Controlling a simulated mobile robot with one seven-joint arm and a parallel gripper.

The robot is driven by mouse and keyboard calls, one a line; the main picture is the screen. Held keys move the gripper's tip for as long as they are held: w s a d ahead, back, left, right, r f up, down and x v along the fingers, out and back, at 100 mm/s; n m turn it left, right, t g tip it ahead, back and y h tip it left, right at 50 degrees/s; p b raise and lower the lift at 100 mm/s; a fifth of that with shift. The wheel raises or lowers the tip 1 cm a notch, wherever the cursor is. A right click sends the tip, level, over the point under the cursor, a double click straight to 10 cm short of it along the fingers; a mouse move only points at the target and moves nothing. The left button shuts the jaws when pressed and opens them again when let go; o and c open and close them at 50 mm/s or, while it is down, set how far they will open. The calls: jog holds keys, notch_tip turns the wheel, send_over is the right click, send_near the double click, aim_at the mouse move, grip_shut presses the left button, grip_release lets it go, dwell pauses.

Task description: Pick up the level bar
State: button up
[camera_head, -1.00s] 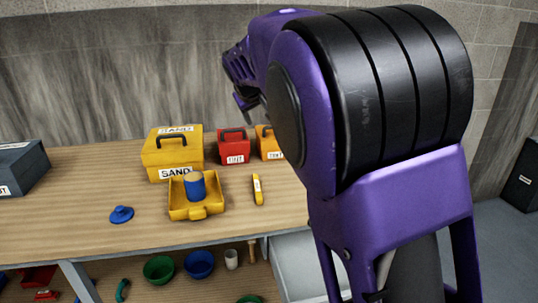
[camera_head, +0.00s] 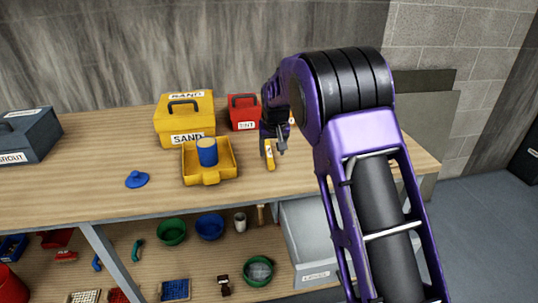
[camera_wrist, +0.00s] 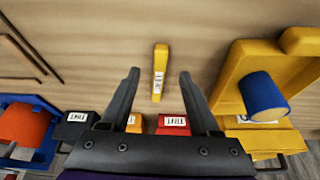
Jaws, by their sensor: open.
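The level bar is a small yellow bar with a white label, lying on the wooden workbench. In the head view the level bar (camera_head: 270,162) shows just below my gripper (camera_head: 274,147), which partly covers its far end. In the wrist view the level bar (camera_wrist: 160,60) lies lengthwise in the gap between the two fingertips of my gripper (camera_wrist: 159,73). The fingers are spread open and hold nothing. The bar appears to be beyond the fingertips, on the bench; the exact height gap cannot be told.
A yellow tray (camera_head: 227,171) holding a blue cylinder (camera_head: 207,151) stands left of the bar. Behind are a yellow SAND box (camera_head: 185,120) and a red box (camera_head: 242,112). A blue lidlike piece (camera_head: 137,179) lies further left. The bench front (camera_head: 250,200) is clear.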

aim_at(271, 162)
jog(key=shift+s+x, duration=0.1)
jog(key=shift+x, duration=1.45)
jog(key=shift+s+x, duration=0.15)
jog(key=shift+x, duration=1.45)
grip_shut()
